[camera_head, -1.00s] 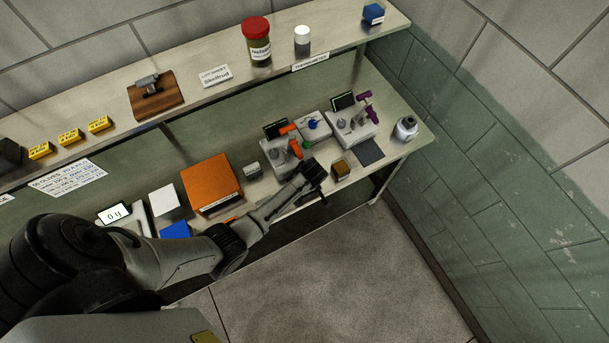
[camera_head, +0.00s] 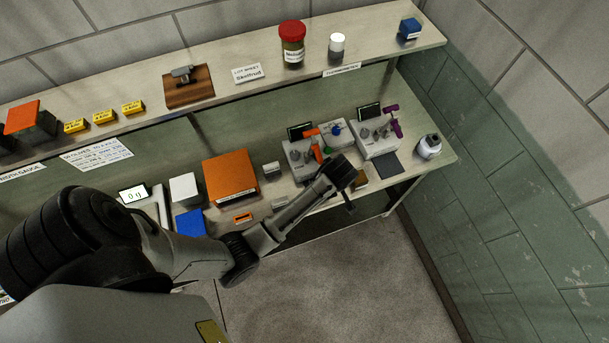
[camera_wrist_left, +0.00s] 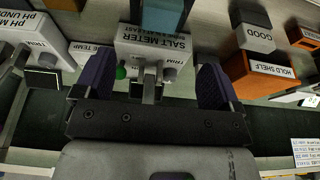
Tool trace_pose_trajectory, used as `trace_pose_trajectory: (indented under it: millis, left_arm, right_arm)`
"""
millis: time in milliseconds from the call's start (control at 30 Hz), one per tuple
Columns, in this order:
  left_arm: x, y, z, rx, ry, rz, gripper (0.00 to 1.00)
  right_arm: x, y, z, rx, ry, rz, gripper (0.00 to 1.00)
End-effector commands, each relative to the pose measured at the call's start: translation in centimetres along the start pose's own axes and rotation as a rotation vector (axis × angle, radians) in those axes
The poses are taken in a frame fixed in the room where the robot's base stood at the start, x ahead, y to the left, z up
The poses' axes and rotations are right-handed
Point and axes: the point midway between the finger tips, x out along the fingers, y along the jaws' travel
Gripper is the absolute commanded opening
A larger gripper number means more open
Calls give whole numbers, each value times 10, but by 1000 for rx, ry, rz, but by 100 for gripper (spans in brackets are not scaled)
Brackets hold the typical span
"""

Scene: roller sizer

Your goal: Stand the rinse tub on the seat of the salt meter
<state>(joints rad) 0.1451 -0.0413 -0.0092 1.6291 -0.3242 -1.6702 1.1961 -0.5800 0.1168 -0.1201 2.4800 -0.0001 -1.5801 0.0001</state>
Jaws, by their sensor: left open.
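The salt meter (camera_head: 302,158) is a pale grey box with an orange handle, a green knob and a dark screen. Its labelled face (camera_wrist_left: 165,48) lies between my left fingers in the wrist view. My left gripper (camera_head: 350,187) is over the bench front by the salt meter; its fingers are spread in the wrist view (camera_wrist_left: 153,80), with nothing visibly clamped. A teal block (camera_wrist_left: 165,14) is cut off by the top of the wrist view, in front of the meter; I cannot tell whether it is the rinse tub. The meter's seat is not clearly visible. My right gripper is not in view.
A meter with a purple handle (camera_head: 375,140) stands right of the salt meter, with a dark mat (camera_head: 388,165) before it. A brown cube (camera_head: 361,179) is partly hidden by my gripper. A grey GOOD block (camera_head: 271,169) and orange box (camera_head: 230,177) stand left.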

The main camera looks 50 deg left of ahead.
Motion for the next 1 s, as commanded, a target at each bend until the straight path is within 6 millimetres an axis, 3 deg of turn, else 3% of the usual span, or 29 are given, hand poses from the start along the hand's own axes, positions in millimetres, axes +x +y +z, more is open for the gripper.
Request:
trace_pose_trajectory:
  millis: [167, 267, 367, 500, 700, 833, 1000]
  left_arm:
    - [-1, -6, 2, 26, -1, 4, 89]
    - [0, -27, 9, 133, -5, 26, 89]
    - [-6, -62, 22, 329, -10, 74, 89]
    - [-27, -117, 45, 661, -11, 162, 89]
    - [-69, -177, 74, 1067, 4, 290, 89]
    - [-92, -200, 86, 1237, 20, 352, 89]
    - [-106, -212, 92, 1335, 31, 390, 89]
  right_arm:
    - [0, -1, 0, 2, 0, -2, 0]
    - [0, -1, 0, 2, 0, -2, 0]
    - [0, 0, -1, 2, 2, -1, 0]
    - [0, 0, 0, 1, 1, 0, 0]
    - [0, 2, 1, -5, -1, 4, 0]
    - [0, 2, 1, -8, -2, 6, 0]
    - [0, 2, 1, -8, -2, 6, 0]
